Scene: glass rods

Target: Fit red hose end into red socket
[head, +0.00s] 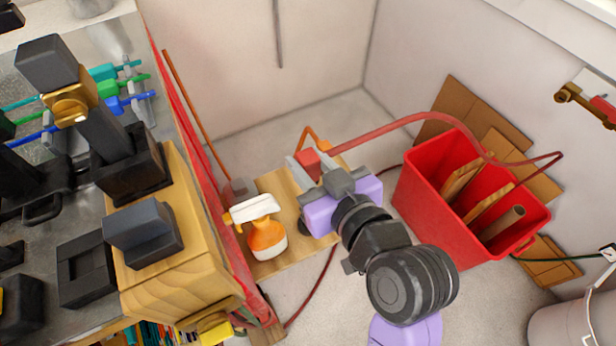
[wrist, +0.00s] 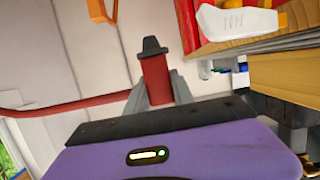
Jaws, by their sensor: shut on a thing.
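My gripper (head: 308,163) is shut on the red hose end, a thick red cylinder with a dark grey tip. The hose end (wrist: 157,80) stands between the grey fingers in the wrist view, its tip pointing up in that picture. The red hose (head: 400,122) runs from it rightward in an arc over the red bin. It also shows at the left of the wrist view (wrist: 60,105). A red part (head: 604,108) beside a brass fitting sits on the right wall, cut by the picture edge. I cannot tell whether it is the red socket. The hose end is far from it.
A red bin (head: 430,205) with cardboard pieces stands right of my gripper. An orange spray bottle (head: 266,238) stands on a wooden board close at left. A workbench (head: 185,235) with black tools fills the left side. A grey bucket (head: 575,322) stands at lower right.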

